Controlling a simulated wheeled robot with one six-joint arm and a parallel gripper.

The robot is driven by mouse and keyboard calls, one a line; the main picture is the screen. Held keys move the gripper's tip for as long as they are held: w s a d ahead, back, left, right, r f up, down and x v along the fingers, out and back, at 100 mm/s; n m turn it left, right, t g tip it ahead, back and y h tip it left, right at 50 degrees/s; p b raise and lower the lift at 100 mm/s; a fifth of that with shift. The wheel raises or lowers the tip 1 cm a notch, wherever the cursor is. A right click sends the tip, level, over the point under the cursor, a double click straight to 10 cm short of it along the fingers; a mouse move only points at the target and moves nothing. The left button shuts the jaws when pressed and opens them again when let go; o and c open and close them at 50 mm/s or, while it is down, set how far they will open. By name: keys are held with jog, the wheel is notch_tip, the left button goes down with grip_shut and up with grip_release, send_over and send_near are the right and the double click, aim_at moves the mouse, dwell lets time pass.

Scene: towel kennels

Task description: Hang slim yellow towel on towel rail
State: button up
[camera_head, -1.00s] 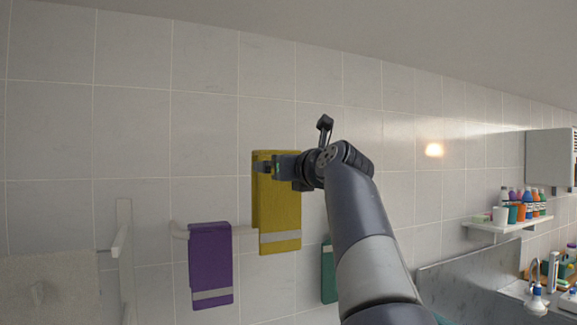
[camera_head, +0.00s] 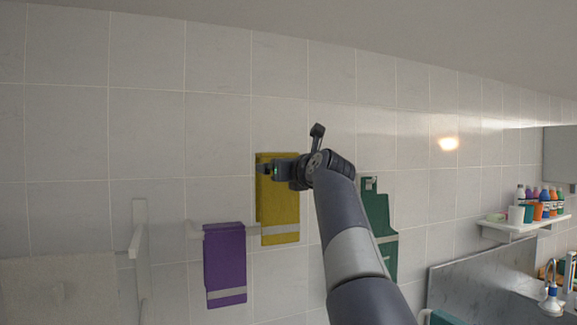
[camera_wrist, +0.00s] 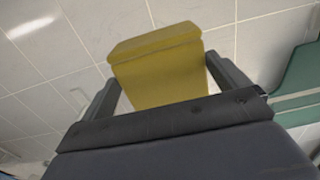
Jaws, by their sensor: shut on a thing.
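The slim yellow towel (camera_head: 279,211) hangs folded from my gripper (camera_head: 276,169), with a pale band near its lower end. My gripper is shut on its upper part; the towel (camera_wrist: 162,72) shows between the two fingers in the wrist view. The white towel rail (camera_head: 194,229) is on the tiled wall, with a purple towel (camera_head: 225,264) hanging on it. The yellow towel is to the right of the purple one and overlaps the rail in the picture. I cannot tell whether it touches the rail.
A green towel (camera_head: 376,212) hangs to the right, partly behind my arm. A white wall fixture (camera_head: 138,240) sticks out at left, above a beige surface (camera_head: 60,290). A shelf with bottles (camera_head: 520,227) and a tap (camera_head: 551,297) are at right. The upper wall is bare.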

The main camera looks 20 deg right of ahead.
jog(key=shift+w+p, duration=0.95)
jog(key=shift+w, duration=1.5)
jog(key=shift+f+b, duration=6.4)
jog(key=shift+f, duration=2.65)
jog(key=o, duration=0.9)
jog(key=shift+s, duration=0.15)
jog(key=b, duration=0.3)
send_near(282, 239)
jog(key=shift+w+a, duration=0.1)
jog(key=shift+w, duration=0.95)
